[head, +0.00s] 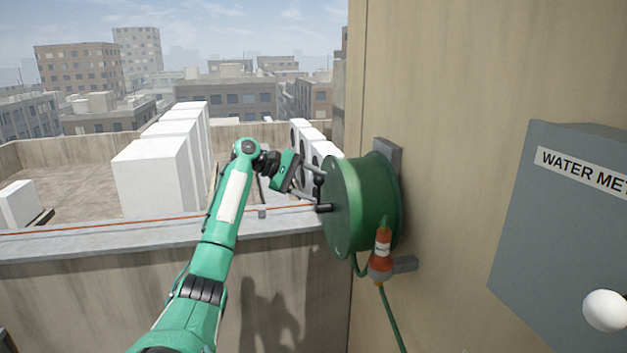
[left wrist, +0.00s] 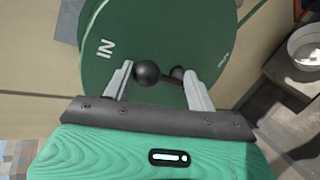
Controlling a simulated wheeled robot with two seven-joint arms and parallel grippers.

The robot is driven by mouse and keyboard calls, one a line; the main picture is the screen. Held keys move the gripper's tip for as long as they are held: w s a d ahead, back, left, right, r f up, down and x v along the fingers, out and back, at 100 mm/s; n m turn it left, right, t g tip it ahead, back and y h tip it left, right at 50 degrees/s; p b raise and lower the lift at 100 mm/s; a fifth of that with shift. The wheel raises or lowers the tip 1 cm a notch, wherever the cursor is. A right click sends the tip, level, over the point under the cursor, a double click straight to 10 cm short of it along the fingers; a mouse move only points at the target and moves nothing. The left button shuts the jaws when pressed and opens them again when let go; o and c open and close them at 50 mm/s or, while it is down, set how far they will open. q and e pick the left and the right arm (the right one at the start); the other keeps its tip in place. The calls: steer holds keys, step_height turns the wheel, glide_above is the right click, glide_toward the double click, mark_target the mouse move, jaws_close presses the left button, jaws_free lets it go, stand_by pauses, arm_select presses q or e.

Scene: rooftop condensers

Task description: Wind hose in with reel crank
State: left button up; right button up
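The green hose reel (head: 362,205) is mounted on the tan wall. Its drum face in the left wrist view (left wrist: 150,30) carries the letters "IN". A black ball knob (head: 319,180) and a black crank handle (head: 323,208) stick out from the face. My left gripper (head: 314,185) is in front of the face, fingers apart. In the left wrist view the ball (left wrist: 147,73) lies between the fingers, near the left one; contact is unclear. My right gripper is out of view.
A grey water meter box (head: 560,230) is at the right, with a white ball (head: 604,311) in front of it. A concrete parapet (head: 120,242) with an orange line along its top runs left of the reel. White condenser units (head: 155,175) stand beyond it.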

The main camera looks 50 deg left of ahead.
arm_select(q)
steer(key=shift+o, duration=0.6)
steer(key=shift+w+a+f, duration=0.1)
steer(key=shift+a+f, duration=0.1)
steer(key=shift+a, duration=0.25)
steer(key=b+v, duration=0.5)
steer(key=v, duration=0.8)
steer(key=shift+a+r, duration=0.2)
steer(key=shift+a, duration=0.05)
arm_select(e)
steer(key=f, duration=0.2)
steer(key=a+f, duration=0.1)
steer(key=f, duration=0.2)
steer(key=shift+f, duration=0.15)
arm_select(q)
steer(key=shift+f, duration=0.1)
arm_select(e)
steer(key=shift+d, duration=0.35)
